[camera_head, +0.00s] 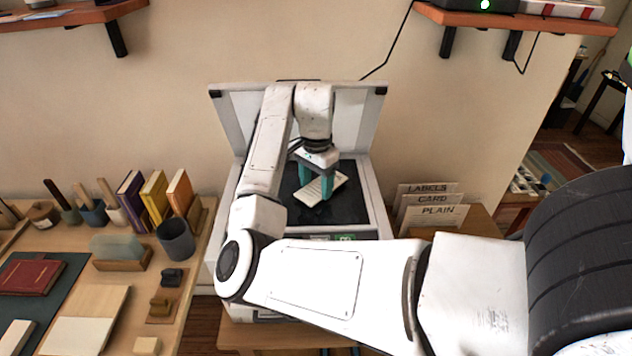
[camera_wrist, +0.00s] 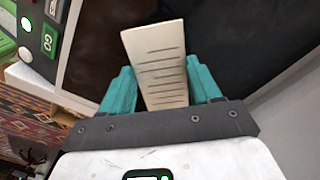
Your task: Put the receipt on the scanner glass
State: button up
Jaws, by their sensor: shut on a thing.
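The receipt (camera_head: 335,182) is a small cream slip with dark printed lines. In the wrist view the receipt (camera_wrist: 158,62) stands out between the two teal fingers of my gripper (camera_wrist: 160,88), which is shut on it. In the head view my gripper (camera_head: 318,185) points down over the scanner glass (camera_head: 350,207), a dark pane in a white scanner with its lid (camera_head: 365,115) raised. The receipt is over the glass, low down; I cannot tell whether it touches. The dark glass also fills the background of the wrist view (camera_wrist: 230,40).
A green GO button (camera_wrist: 48,40) is on the scanner's front panel. Left is a desk with upright books (camera_head: 155,195), a grey cup (camera_head: 176,240) and a red book (camera_head: 30,275). Right are trays labelled LABELS, CARD and PLAIN (camera_head: 437,212). Shelves hang on the wall above.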

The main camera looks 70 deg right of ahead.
jog(key=shift+f, duration=0.55)
jog(key=o, duration=1.2)
